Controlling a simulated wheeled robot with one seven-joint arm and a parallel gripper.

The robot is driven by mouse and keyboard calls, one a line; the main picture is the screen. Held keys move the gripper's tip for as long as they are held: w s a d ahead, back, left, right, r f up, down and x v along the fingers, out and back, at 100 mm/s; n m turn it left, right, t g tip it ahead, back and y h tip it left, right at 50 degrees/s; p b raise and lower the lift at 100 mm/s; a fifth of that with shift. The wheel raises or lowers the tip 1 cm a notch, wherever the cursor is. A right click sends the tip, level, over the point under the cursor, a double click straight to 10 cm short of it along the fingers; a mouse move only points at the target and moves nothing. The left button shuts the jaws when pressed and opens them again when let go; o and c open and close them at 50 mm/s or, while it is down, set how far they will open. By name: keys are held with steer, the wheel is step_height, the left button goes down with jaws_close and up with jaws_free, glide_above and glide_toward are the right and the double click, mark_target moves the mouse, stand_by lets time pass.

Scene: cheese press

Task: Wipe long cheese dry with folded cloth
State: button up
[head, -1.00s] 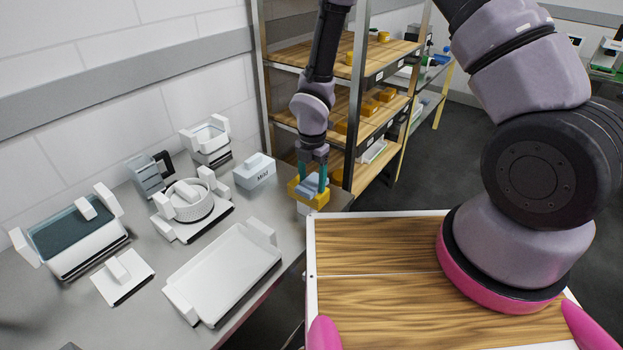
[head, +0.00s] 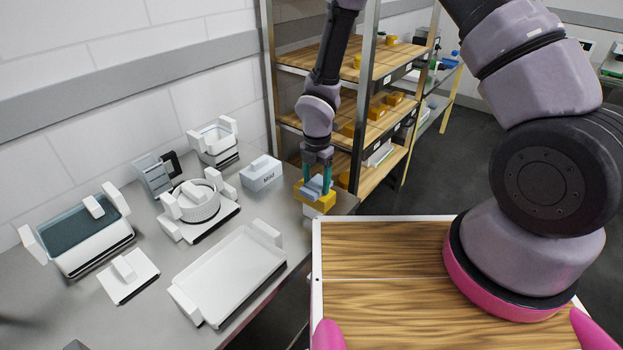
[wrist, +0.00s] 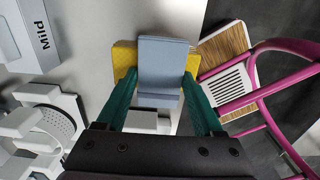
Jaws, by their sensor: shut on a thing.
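The long cheese (head: 322,205) is a yellow block at the right end of the grey counter, on or just above a small white block. My gripper (head: 316,187) is right above it, pointing down, its teal fingers shut on the folded cloth (head: 317,183), a blue-grey pad. In the wrist view the cloth (wrist: 163,52) lies across the middle of the cheese (wrist: 123,62), hiding its centre; yellow shows on both sides. The cloth seems to touch the cheese's top, but I cannot tell this for sure.
A white box marked "Mild" (head: 262,174) stands left of the cheese. A white tray (head: 228,272), a round mould (head: 196,207) and a water basin (head: 80,235) stand further left. A shelf rack (head: 367,110) rises close behind my gripper.

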steer(key=shift+s+d, duration=0.35)
steer(key=shift+d, duration=0.15)
steer(key=shift+w+a, duration=0.55)
steer(key=shift+a, duration=0.2)
steer(key=shift+w+a, duration=0.55)
steer(key=shift+a, duration=0.15)
steer(key=shift+s+d+f, duration=0.15)
steer(key=shift+s+d, duration=1.05)
steer(key=shift+d, duration=0.3)
steer(key=shift+w+a, duration=0.2)
steer(key=shift+a, duration=0.05)
steer(key=shift+w+a, duration=0.25)
steer(key=shift+c, duration=0.6)
steer(key=shift+w+a, duration=0.75)
steer(key=shift+a, duration=0.25)
steer(key=shift+r, duration=2.7)
